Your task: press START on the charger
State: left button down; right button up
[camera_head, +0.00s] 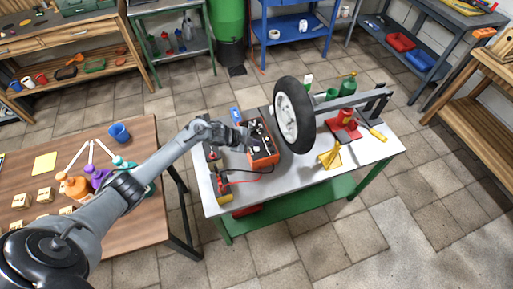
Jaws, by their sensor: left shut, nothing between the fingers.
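An orange box with a dark top (263,158), which looks like the charger, stands on the white-topped workbench (312,188). A red cable and a dark cable run from its left side. My left gripper (249,136) is shut and empty at the upper left part of this box, over its dark top. I cannot tell whether the fingertips touch it. The START button is too small to make out, or is hidden by the gripper. My right gripper is not in view.
A wheel with a black tyre (294,115) stands on a stand just right of the box. A yellow cloth (330,158), a red jack (345,123) and a blue item (235,114) are also on the bench. A wooden table (140,208) with small objects is at left.

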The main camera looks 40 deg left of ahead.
aim_at(254, 149)
pick_arm(q)
jog(key=shift+r+p, duration=1.9)
jog(key=shift+r, duration=0.45)
